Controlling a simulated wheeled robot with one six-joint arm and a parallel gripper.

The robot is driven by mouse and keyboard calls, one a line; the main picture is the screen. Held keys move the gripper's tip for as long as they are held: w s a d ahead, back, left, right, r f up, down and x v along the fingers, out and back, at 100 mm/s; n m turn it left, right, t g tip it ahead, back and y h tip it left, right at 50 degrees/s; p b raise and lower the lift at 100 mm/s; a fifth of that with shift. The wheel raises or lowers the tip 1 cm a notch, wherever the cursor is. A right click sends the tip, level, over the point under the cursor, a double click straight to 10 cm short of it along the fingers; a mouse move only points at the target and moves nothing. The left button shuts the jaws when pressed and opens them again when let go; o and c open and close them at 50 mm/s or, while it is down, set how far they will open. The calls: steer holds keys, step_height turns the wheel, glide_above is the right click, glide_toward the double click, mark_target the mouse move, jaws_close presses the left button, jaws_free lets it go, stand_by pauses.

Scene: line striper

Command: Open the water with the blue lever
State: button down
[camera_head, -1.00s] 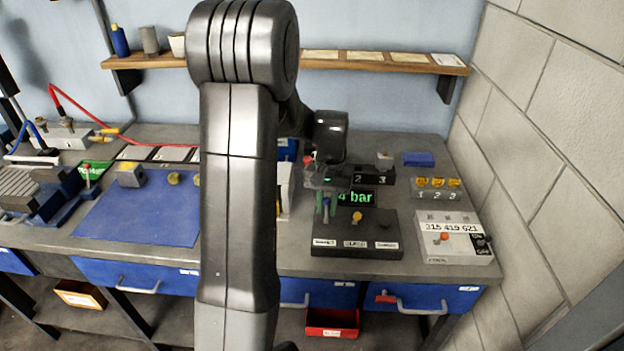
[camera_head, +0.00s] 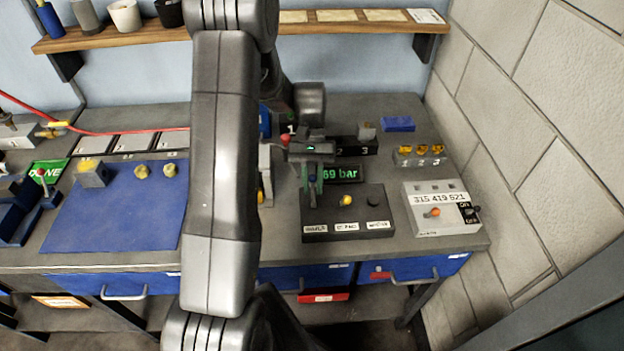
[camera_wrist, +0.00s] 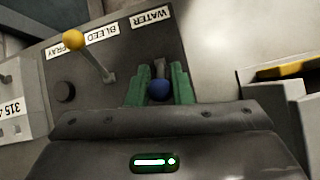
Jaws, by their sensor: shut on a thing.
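The blue lever (camera_wrist: 159,90) stands by the WATER label on a dark control box (camera_head: 330,230). My gripper (camera_wrist: 160,84) has its green fingers on both sides of the blue knob and is shut on it. In the head view my gripper (camera_head: 311,188) reaches down over the left part of the box, and the blue knob is mostly hidden between the fingers. The yellow-knobbed lever (camera_wrist: 73,40) stands beside it, and a dark round knob (camera_wrist: 65,92) sits farther along. A green display (camera_head: 338,173) behind the box reads about 69 bar, partly covered by my gripper.
A grey-white box (camera_head: 440,215) with an orange-knobbed lever and a number stands right of the control box. Black numbered blocks (camera_head: 357,146) are behind. A blue mat (camera_head: 110,220) lies left. A stone wall (camera_head: 520,150) bounds the right side.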

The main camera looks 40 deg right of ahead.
steer(key=c, duration=1.3)
jaws_free()
steer(key=shift+w, duration=0.1)
steer(key=shift+c, duration=0.2)
steer(key=b+v, duration=0.2)
steer(key=v, duration=1.1)
steer(key=shift+r+b, duration=0.3)
steer(key=shift+r, duration=0.05)
steer(key=shift+w+d, duration=0.1)
steer(key=shift+d, duration=0.05)
steer(key=p+x, duration=0.2)
steer(key=x, duration=1.2)
